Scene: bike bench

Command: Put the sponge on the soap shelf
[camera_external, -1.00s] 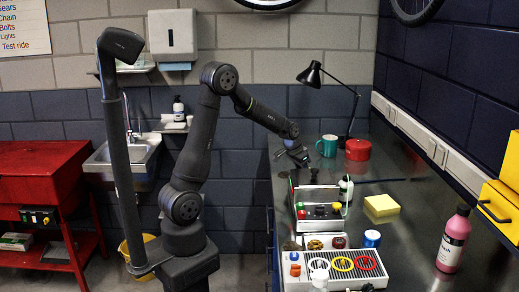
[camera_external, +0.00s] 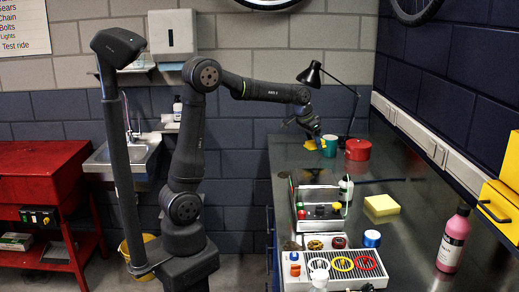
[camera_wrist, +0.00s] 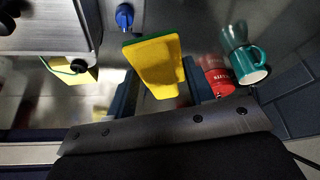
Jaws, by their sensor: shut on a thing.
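My gripper (camera_external: 314,134) is above the far end of the bench, close to the teal mug. In the wrist view my gripper (camera_wrist: 158,90) is shut on a yellow sponge (camera_wrist: 155,65) with a green layer along its edge. In the external view only a little yellow of the held sponge (camera_external: 319,144) shows under the gripper, in front of the mug. The soap shelf (camera_external: 172,128) is on the wall beside the sink, to the left behind my arm.
The teal mug (camera_external: 330,146), red tin (camera_external: 358,150) and black lamp (camera_external: 312,74) stand near the gripper. Another yellow block (camera_external: 382,205), a pink bottle (camera_external: 453,240) and a toolbox (camera_external: 320,210) are on the bench. The sink (camera_external: 125,160) is left of the shelf.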

